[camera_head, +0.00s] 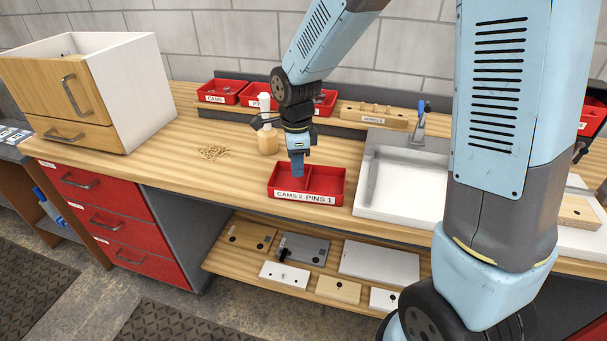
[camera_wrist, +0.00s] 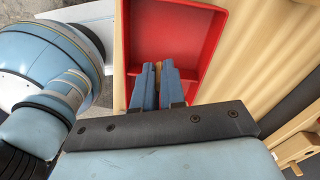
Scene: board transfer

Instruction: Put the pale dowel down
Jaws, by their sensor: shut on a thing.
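My gripper (camera_head: 297,173) points down over the left part of a red two-part tray (camera_head: 334,200) labelled "CAMS 2" and "PINS 1". In the wrist view my blue fingers (camera_wrist: 159,82) are shut on the pale dowel (camera_wrist: 158,68), and only a small pale sliver of it shows between them. The dowel is hidden in the head view. The red tray (camera_wrist: 208,45) lies beneath the fingers in the wrist view, with a bare compartment floor ahead of them. I cannot tell whether the dowel touches the tray.
A white sink (camera_head: 368,201) is close on the right. More red bins (camera_head: 222,92) line the back.

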